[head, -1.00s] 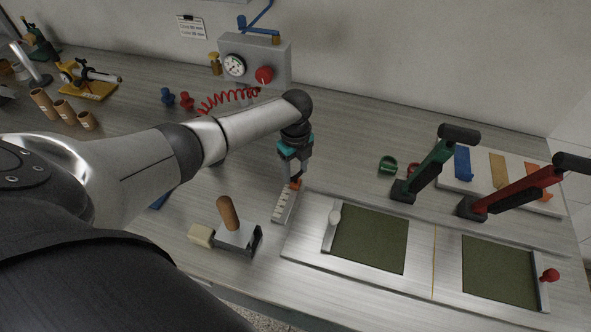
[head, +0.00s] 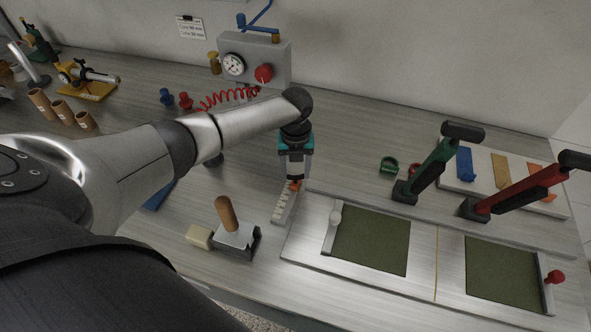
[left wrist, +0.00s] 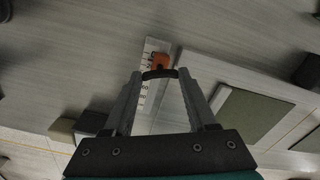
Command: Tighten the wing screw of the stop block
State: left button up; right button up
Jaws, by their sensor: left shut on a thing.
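The orange stop block (head: 295,186) sits on the far end of a pale graduated rail (head: 284,207), left of the green-matted plate. In the left wrist view the orange block (left wrist: 161,60) shows just beyond my fingertips. My left gripper (head: 295,179) points down over the block. In the left wrist view its fingers (left wrist: 159,75) close on a dark, curved piece at the block, which looks like the wing screw; the fingertips partly hide it. My right gripper is not in view.
A wooden-handled tool (head: 237,234) stands left of the rail. The plate with two green mats (head: 372,240) lies to the right, with green (head: 430,170) and red (head: 520,192) levers behind it. A grey gauge box (head: 257,60) stands at the back wall.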

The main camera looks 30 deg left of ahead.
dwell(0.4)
pick_arm(q)
jog(key=o, duration=1.4)
jog(key=shift+c, duration=0.2)
notch_tip(320, 180, up, 15)
jog(key=p, duration=0.1)
jog(key=shift+r, duration=0.15)
